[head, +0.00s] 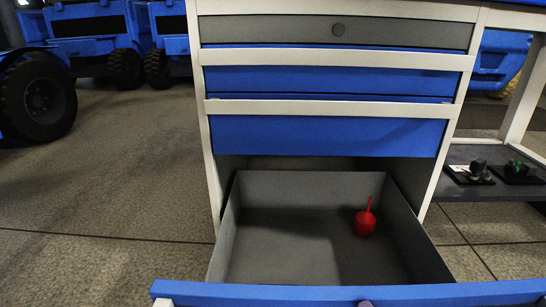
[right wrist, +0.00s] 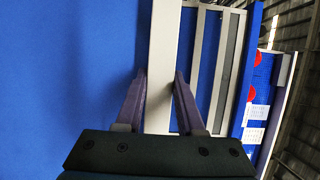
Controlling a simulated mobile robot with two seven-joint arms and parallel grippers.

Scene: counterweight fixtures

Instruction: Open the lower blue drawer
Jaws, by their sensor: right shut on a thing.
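The lower blue drawer (head: 300,293) is pulled far out of the cabinet in the head view, and its grey inside shows. A red object with a thin upright stem (head: 365,222) stands inside it, toward the right. In the right wrist view the two purple fingers of my right gripper (right wrist: 160,76) are on either side of the drawer's pale handle strip (right wrist: 160,40), shut on it. A small purple tip of this gripper shows at the bottom edge of the head view. My left gripper is not in view.
Above are closed blue drawers (head: 330,135) and a grey drawer with a round lock (head: 270,32). A shelf with small dark parts (head: 468,190) is at the right. Blue wheeled machines (head: 90,35) stand back left. The floor (head: 110,190) left of the cabinet is clear.

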